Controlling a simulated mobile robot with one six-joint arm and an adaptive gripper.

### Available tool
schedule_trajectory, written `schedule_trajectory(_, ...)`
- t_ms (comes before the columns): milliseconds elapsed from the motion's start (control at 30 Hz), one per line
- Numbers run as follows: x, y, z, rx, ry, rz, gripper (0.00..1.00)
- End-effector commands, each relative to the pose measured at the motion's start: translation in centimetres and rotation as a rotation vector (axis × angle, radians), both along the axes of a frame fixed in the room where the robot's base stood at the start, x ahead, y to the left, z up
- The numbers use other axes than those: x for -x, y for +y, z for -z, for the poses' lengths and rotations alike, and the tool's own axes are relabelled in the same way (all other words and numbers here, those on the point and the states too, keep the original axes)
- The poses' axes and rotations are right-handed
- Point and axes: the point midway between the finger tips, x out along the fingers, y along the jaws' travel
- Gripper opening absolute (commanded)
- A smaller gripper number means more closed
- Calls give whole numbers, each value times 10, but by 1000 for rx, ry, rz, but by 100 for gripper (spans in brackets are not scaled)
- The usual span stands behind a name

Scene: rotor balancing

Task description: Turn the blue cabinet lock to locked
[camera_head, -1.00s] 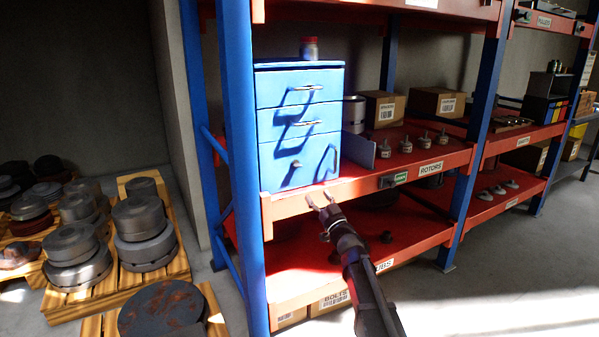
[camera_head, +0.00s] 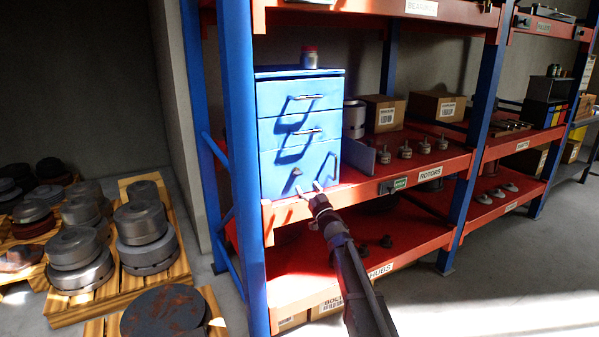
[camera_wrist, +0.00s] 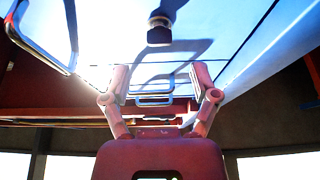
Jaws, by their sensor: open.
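The blue cabinet (camera_head: 272,178) stands on the red shelf at the left end of the rack, its front towards me. A small dark lock knob (camera_head: 297,168) sits low on that front; it also shows in the wrist view (camera_wrist: 159,31), sticking out at the top middle. I cannot tell which way the lock is turned. My gripper (camera_head: 308,190) is open and empty, close in front of the cabinet's lower part and just below the knob. In the wrist view its two fingers (camera_wrist: 159,78) are spread apart, with the knob beyond them and not between them.
Two drawer handles (camera_head: 309,97) stick out above the knob. A red-lidded jar (camera_head: 310,60) stands on the cabinet. The red shelf edge (camera_head: 345,192) lies close to my gripper. Small rotors (camera_head: 405,150) and boxes (camera_head: 384,112) stand to the right. A blue upright (camera_head: 243,150) is at the left.

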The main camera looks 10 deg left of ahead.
Motion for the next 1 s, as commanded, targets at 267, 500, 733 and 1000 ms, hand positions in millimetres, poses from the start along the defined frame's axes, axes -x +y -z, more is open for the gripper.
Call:
schedule_trajectory(267, -34, 21, -18, 1, 1, 1, 77)
schedule_trajectory(500, -47, 31, -24, 0, 0, 1, 77)
schedule_trajectory(733, -49, 32, -24, -1, 0, 2, 77)
schedule_trajectory(1000, -49, 32, -24, -1, 0, 2, 47)
